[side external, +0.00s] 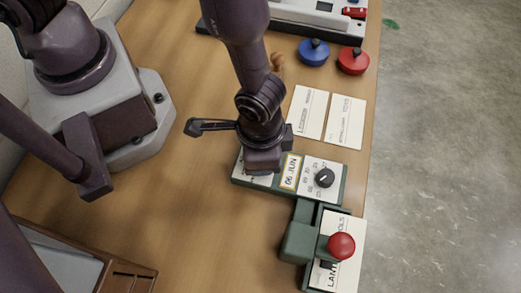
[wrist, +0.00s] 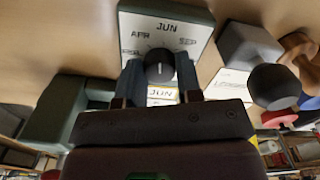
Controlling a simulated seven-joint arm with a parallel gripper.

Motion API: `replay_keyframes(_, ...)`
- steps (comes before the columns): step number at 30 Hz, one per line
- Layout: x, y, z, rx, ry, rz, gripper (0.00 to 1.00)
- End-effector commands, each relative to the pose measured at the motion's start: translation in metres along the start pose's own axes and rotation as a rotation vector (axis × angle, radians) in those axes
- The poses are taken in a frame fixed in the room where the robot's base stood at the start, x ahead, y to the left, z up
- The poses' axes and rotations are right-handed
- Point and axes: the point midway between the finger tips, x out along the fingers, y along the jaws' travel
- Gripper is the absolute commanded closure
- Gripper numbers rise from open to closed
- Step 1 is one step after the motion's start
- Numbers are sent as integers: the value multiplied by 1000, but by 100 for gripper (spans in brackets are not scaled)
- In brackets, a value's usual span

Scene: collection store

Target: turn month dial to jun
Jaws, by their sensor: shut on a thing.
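The green date device (side external: 240,181) lies near the table's right edge. Its window (side external: 290,171) reads "06 JUN" in the side view, and JUN also shows in the wrist view (wrist: 160,93). The month dial (wrist: 160,65) is a black knob with a light mark, on a white plate (wrist: 185,40) with JUN at the top, APR to the left and SEP to the right. My gripper (side external: 263,172) is over the device's left part and is shut on the month dial, hiding it in the side view. A second black dial (side external: 324,178) is at the window's right.
A green press with a red knob (side external: 341,245) stands just below the device. Two cards (side external: 308,111) lie above it, with blue (side external: 313,53) and red (side external: 353,61) round-based handled things beyond. A box (side external: 85,265) is at the lower left. The table's middle left is clear.

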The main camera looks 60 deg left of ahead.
Motion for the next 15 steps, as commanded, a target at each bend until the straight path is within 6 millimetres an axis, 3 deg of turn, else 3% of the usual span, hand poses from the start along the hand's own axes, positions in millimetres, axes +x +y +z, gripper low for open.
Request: replay_keyframes(15,-1,0,1,174,-2,0,91)
